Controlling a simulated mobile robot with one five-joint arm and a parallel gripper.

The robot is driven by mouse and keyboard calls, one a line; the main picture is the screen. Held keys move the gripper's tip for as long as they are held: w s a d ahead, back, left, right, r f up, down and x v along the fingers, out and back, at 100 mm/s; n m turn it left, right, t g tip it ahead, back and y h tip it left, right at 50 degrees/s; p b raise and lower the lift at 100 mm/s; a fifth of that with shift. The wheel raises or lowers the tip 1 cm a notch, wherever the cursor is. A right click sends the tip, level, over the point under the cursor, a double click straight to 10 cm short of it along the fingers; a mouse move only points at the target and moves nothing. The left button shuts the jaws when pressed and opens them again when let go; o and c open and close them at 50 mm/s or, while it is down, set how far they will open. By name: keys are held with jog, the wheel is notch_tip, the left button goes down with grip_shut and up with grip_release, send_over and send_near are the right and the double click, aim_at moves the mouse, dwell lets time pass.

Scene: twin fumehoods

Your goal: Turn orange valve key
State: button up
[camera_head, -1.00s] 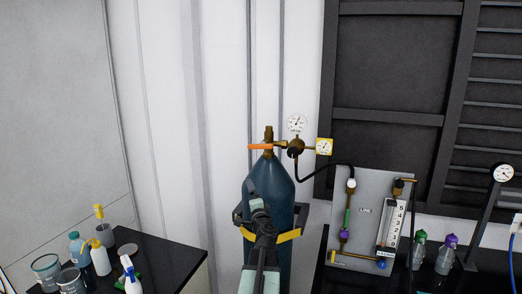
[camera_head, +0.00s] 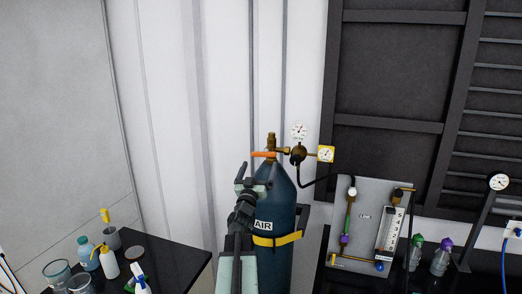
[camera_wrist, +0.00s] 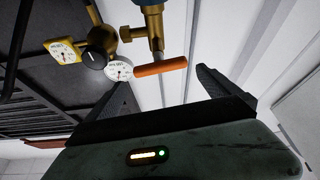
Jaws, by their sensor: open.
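The orange valve key (camera_head: 264,154) is a short bar at the top of the dark blue gas cylinder (camera_head: 273,205), on its brass valve (camera_head: 271,141). My gripper (camera_head: 256,171) is just below the key in the head view, in front of the cylinder's shoulder. In the wrist view the orange key (camera_wrist: 160,67) lies beyond my gripper (camera_wrist: 168,90), across the gap between the two separated fingers. The fingers are open and empty, with no visible contact with the key. The wrist view appears upside down.
A brass regulator (camera_head: 298,154) with a white gauge and a yellow-framed gauge (camera_head: 326,154) sits right of the key. A black hose runs to a flowmeter panel (camera_head: 365,210). A yellow strap (camera_head: 288,239) crosses the cylinder. Bottles stand on the left bench (camera_head: 170,258).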

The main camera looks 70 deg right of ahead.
aim_at(263, 156)
jog(key=p+x, duration=0.3)
jog(key=x, duration=0.5)
jog(key=shift+f, duration=0.1)
jog(key=c, duration=1)
jog(key=shift+m+g, duration=0.6)
jog(key=shift+m, duration=0.6)
jog(key=o, duration=1)
jog(key=shift+a, duration=0.1)
